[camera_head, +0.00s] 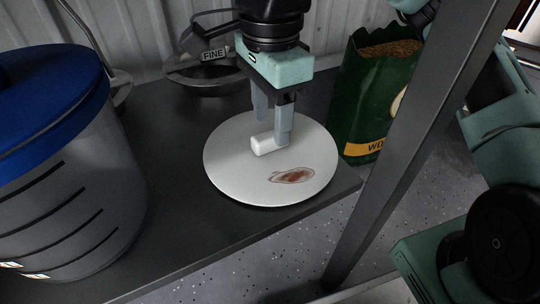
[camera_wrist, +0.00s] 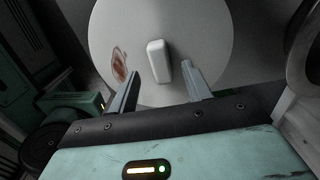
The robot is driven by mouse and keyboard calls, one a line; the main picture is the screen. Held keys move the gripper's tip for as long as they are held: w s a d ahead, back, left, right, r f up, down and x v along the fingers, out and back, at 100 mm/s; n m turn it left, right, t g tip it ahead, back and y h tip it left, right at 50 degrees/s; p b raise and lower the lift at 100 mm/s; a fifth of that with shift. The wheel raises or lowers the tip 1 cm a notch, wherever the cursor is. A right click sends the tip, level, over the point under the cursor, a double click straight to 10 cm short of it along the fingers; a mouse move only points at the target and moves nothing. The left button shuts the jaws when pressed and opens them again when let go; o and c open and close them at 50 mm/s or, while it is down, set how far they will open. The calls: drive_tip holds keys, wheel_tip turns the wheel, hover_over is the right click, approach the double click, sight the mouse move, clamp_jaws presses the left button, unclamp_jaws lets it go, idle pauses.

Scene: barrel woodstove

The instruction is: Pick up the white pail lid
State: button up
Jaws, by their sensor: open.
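The white pail lid (camera_head: 235,168) is a round disc with a reddish-brown stain, lying on the dark shelf near its front edge. A white block-like handle (camera_head: 264,145) stands up from its middle. My gripper (camera_head: 270,135) is over the lid, pointing down, its fingers open at the handle. In the wrist view the lid (camera_wrist: 205,30) fills the upper middle. There the handle (camera_wrist: 158,62) shows between the two open fingers of my gripper (camera_wrist: 162,80), slightly ahead of their tips. Whether the fingers touch the handle I cannot tell.
A grey bucket with a blue lid (camera_head: 50,100) stands on the left of the dark shelf (camera_head: 165,230). A green bag (camera_head: 365,100) with brown contents stands right of the lid. A round metal item labelled FINE (camera_head: 213,55) is behind. A grey post (camera_head: 415,140) rises at the front right.

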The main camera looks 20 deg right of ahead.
sight(271, 134)
wheel_tip(271, 134, down, 3)
drive_tip(key=shift+f+b, duration=0.15)
drive_tip(key=shift+b, duration=1.05)
clamp_jaws()
